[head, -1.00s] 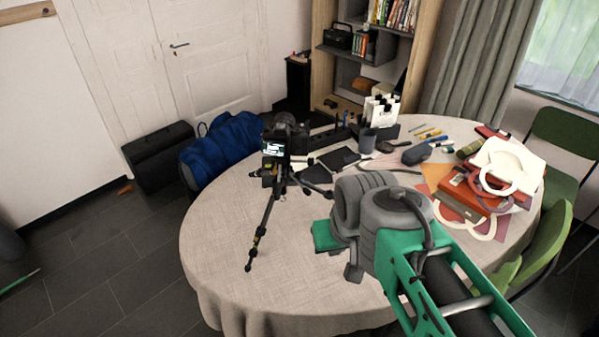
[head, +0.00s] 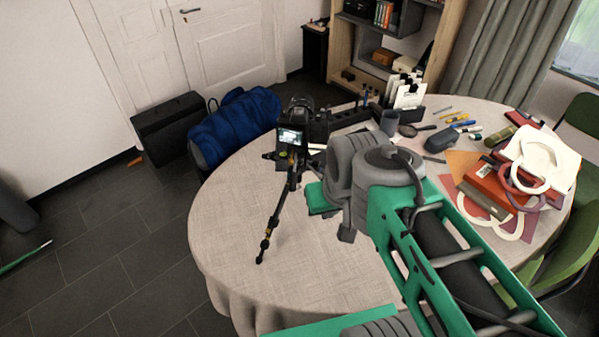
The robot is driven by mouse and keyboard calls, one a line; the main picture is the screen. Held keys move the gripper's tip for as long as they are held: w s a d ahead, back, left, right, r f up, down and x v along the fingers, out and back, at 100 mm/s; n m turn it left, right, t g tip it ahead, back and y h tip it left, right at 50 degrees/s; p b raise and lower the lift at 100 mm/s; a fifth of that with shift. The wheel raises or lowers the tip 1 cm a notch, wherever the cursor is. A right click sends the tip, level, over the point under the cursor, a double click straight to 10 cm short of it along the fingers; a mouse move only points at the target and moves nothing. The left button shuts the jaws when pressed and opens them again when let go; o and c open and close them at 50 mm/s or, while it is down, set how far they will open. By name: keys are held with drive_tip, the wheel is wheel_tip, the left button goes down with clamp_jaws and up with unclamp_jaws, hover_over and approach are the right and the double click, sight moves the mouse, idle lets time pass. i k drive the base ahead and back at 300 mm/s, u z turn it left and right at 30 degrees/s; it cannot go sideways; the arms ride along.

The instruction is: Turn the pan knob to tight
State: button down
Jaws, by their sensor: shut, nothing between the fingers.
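A black camera (head: 292,137) with a lit screen sits on top of a small black tripod (head: 271,225). The tripod stands on the cloth-covered round table (head: 225,225), left of my arm. The pan knob is too small and dark to make out on the tripod head below the camera. My green and grey arm crosses the table from the lower right and covers part of the tripod's right side. My gripper does not show in this view.
Red books (head: 480,183), white rings and a grey case (head: 441,139) crowd the table's right side. Green chairs (head: 555,245) are at the right. The table's front left is clear.

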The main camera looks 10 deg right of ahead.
sight(316, 163)
drive_tip(key=u, duration=2.75)
drive_tip(key=k, duration=0.65)
drive_tip(key=z, duration=1.2)
